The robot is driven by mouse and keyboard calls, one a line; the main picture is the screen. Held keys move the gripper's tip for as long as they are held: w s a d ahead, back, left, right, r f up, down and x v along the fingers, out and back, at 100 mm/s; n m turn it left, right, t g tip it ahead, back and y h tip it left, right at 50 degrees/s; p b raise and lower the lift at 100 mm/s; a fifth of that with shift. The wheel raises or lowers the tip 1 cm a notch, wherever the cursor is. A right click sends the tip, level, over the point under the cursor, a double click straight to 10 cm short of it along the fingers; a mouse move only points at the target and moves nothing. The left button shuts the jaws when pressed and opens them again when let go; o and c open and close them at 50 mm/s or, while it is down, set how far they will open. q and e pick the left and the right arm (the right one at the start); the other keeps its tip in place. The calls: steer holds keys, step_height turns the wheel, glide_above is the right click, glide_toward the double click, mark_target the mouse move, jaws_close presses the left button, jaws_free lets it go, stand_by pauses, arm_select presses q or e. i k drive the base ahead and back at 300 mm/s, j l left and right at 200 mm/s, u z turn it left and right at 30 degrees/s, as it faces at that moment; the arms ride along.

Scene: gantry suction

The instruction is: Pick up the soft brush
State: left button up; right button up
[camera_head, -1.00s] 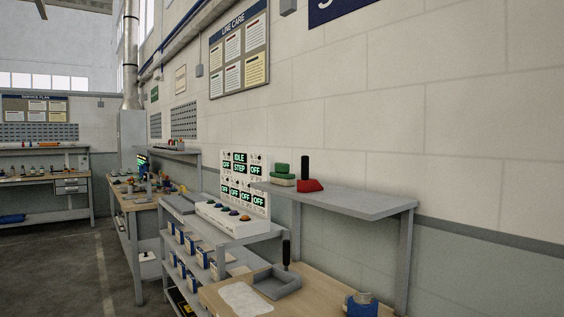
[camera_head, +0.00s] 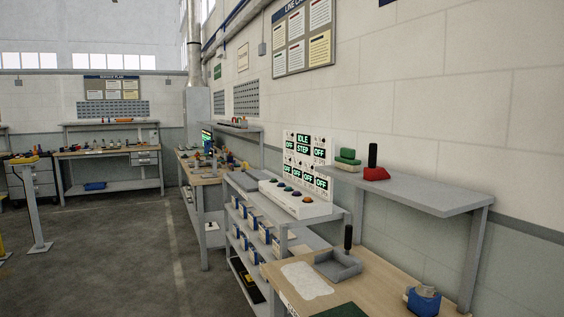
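Two things here have an upright black handle, and I cannot tell for sure which is the soft brush. One is a red block with a black handle (camera_head: 376,174), standing on the grey wall shelf (camera_head: 430,195). The other is a black handle (camera_head: 348,237) rising from the grey tray (camera_head: 324,264) on the wooden bench (camera_head: 383,288); its lower end is too small to make out. Neither of my grippers shows in the head view.
The bench holds a white cloth (camera_head: 304,281), a blue container (camera_head: 424,300) and a green mat (camera_head: 335,311). A control panel (camera_head: 304,160) stands left of the shelf. Open floor (camera_head: 120,245) lies to the left.

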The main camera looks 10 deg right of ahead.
mark_target(347, 159)
steer(key=i+j+u, duration=0.2)
steer(key=u, duration=0.15)
steer(key=i+j+u, duration=0.15)
steer(key=i+u, duration=0.45)
steer(key=u, duration=0.15)
steer(key=i, duration=2.05)
steer(key=i+j+z, duration=0.15)
steer(key=i, duration=0.4)
steer(key=i+j+z, duration=0.15)
steer(key=i, duration=0.35)
steer(key=i+j+z, duration=0.15)
steer(key=i, duration=0.4)
steer(key=z, duration=2.05)
